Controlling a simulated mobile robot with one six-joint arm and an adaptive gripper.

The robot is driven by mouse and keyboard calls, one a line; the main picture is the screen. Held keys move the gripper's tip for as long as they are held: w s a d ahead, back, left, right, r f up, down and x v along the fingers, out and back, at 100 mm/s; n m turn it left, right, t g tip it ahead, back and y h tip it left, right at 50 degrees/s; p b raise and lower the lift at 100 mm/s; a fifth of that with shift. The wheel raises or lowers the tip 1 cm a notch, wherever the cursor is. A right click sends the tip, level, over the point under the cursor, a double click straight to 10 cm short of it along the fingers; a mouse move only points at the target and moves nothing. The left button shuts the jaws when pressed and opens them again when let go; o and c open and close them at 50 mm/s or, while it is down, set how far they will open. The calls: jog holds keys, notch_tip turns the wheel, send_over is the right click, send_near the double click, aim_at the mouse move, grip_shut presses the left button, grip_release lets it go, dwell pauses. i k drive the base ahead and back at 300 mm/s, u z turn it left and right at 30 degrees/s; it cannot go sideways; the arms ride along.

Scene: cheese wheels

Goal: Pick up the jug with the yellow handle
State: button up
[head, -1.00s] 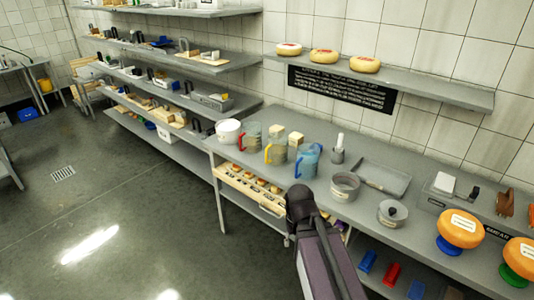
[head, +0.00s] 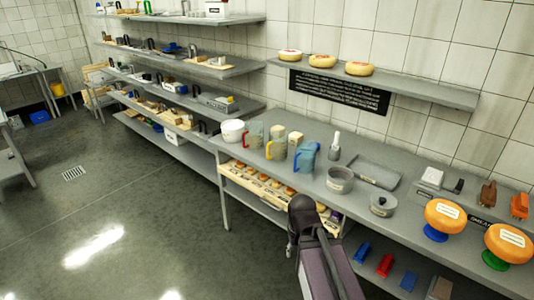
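The jug with the yellow handle (head: 279,149) stands upright on the grey counter. Its handle is on its left side. A jug with a red handle (head: 256,133) stands to its left and a jug with a blue handle (head: 307,157) to its right. A dark link of my arm shows at the bottom centre, in front of the counter's front edge in the picture. My gripper itself is not visible, and nothing touches the jug.
A white tub (head: 232,131) stands left of the jugs. A grey pot (head: 340,180), a lidded pot (head: 383,206) and a flat tray (head: 375,172) are to the right. Orange cheese wheels (head: 445,214) stand farther right. The floor (head: 130,210) at left is clear.

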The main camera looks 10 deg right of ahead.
aim_at(277, 146)
jog(key=u, duration=0.05)
jog(key=k, duration=0.45)
jog(key=z, duration=0.3)
jog(key=i, duration=0.85)
jog(key=z, duration=1.2)
